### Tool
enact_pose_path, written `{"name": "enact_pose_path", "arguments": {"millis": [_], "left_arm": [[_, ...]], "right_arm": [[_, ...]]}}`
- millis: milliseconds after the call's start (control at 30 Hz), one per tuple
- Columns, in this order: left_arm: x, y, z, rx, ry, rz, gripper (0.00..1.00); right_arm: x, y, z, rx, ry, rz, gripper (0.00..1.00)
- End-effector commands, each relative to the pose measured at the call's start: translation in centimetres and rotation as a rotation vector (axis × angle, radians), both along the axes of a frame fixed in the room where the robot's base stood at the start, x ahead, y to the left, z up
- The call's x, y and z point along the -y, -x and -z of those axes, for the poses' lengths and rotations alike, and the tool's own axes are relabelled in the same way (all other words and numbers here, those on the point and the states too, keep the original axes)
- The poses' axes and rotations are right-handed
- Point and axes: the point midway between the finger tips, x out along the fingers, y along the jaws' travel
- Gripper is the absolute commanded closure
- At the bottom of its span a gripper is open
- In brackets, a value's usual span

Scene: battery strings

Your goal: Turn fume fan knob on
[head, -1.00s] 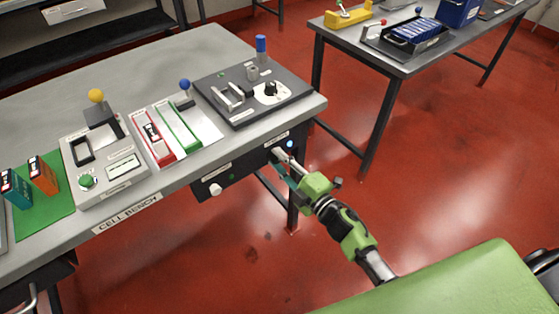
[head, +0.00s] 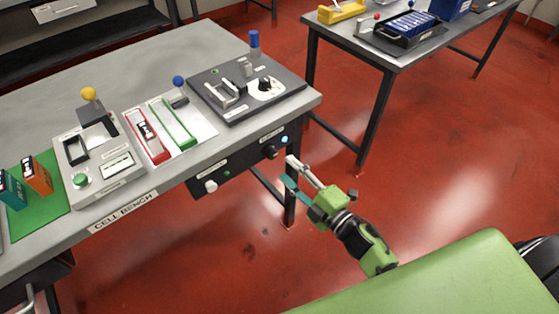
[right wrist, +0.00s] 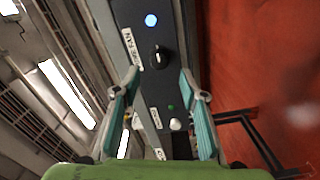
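The black fume fan knob (head: 269,152) is on the dark panel under the front edge of the cell bench, at the panel's right end. It also shows in the right wrist view (right wrist: 159,57), beside a white label that reads partly "FAN". A blue light (head: 284,139) glows beside the knob. My right gripper (head: 289,170) is open and empty, apart from the panel and just in front of the knob. In the right wrist view its two teal-padded fingers (right wrist: 158,78) are spread, with the knob beyond and between their tips. My left gripper is not in view.
A white knob (head: 210,186) and a small green light (head: 227,173) sit further left on the same panel (head: 243,170). The bench top (head: 165,70) carries several devices. A second table (head: 400,58) stands at the back right. Open red floor lies right of the bench.

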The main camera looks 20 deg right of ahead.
Motion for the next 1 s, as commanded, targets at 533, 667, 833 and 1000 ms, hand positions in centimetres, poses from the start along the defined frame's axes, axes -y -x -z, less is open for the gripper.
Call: {"name": "enact_pose_path", "arguments": {"millis": [533, 667, 833, 1000], "left_arm": [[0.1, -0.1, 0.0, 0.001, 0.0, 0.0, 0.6], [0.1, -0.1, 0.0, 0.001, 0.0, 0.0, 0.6], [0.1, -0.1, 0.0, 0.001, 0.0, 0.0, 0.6], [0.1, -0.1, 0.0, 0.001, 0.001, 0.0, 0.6]], "right_arm": [[1.6, 4.6, 0.0, 0.001, 0.0, 0.0, 0.61], [1.6, 4.5, 0.0, 0.001, 0.0, 0.0, 0.61], [1.6, 4.5, 0.0, 0.001, 0.0, 0.0, 0.61], [1.9, 4.5, 1.3, -0.031, -0.019, 0.015, 0.61]]}}
